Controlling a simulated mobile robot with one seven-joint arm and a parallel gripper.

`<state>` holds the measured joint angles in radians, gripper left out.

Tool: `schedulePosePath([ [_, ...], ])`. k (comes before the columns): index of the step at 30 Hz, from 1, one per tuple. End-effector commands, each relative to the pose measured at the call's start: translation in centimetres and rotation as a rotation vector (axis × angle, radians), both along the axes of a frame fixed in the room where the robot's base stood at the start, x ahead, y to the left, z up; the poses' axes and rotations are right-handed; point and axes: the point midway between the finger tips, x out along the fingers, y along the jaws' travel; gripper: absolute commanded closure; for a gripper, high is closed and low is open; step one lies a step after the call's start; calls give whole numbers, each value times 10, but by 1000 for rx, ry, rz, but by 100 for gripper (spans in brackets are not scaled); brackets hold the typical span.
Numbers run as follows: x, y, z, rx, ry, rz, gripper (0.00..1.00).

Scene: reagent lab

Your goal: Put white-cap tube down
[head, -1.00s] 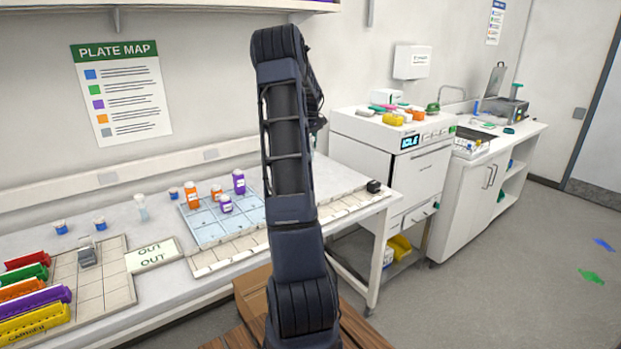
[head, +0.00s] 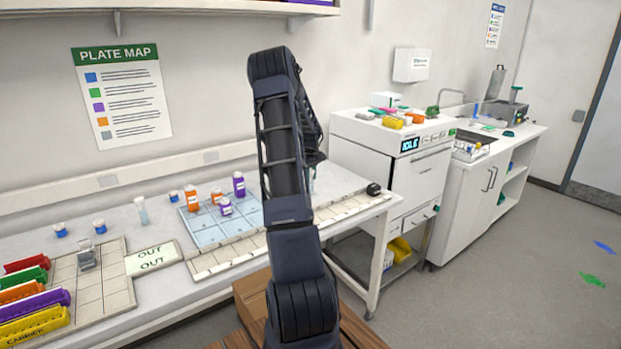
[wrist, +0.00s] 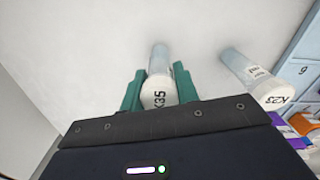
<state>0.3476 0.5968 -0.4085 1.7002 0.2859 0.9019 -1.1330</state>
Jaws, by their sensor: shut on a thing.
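In the wrist view, my gripper (wrist: 159,74) has its two green fingers closed on a tube with a white cap (wrist: 158,93) marked K35. The clear body of this tube points away from the camera over a pale surface; I cannot tell whether its end touches it. A second white-capped tube (wrist: 256,82), marked K23, stands to the right, apart from the fingers. In the head view my arm hides the gripper and the held tube. A clear tube (head: 142,211) stands on the bench left of the blue grid there.
The blue grid mat (head: 208,231) holds orange and purple bottles; its edge shows in the wrist view (wrist: 301,72). Small blue-capped jars (head: 60,230), an OUT card (head: 152,258) and coloured carriers (head: 38,305) are at the left.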

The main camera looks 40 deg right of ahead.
Motion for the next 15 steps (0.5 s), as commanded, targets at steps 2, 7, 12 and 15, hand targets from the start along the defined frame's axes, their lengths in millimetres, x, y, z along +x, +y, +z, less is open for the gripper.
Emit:
schedulePosePath([
  [2, 0, 0, -3, 0, 0, 0, 90],
  [7, 0, 0, -3, 0, -1, 0, 90],
  [12, 0, 0, -6, 0, 0, -1, 90],
  [15, 0, 0, -5, 0, 0, 0, 52],
])
